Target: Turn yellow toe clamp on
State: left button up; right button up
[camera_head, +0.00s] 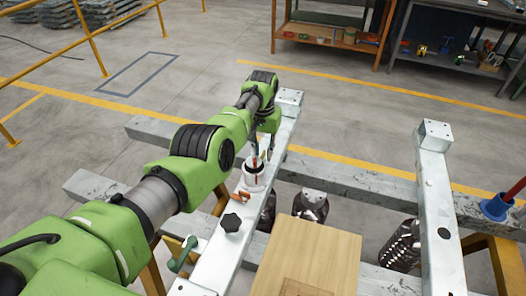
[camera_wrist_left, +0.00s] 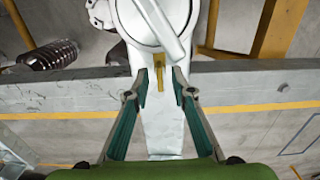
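In the head view the left gripper (camera_head: 262,150) reaches down over the white round part (camera_head: 253,178) on the metal beam. The arm partly hides this spot. My right gripper is not in view.
A black knob (camera_head: 232,222) and a green clamp handle (camera_head: 182,254) sit nearer on the same beam. A wooden board (camera_head: 325,250) lies to the right.

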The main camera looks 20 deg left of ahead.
aim_at(263, 153)
pick_arm(q)
notch_tip(263, 153, up, 12)
dwell(0.8)
dwell(0.3)
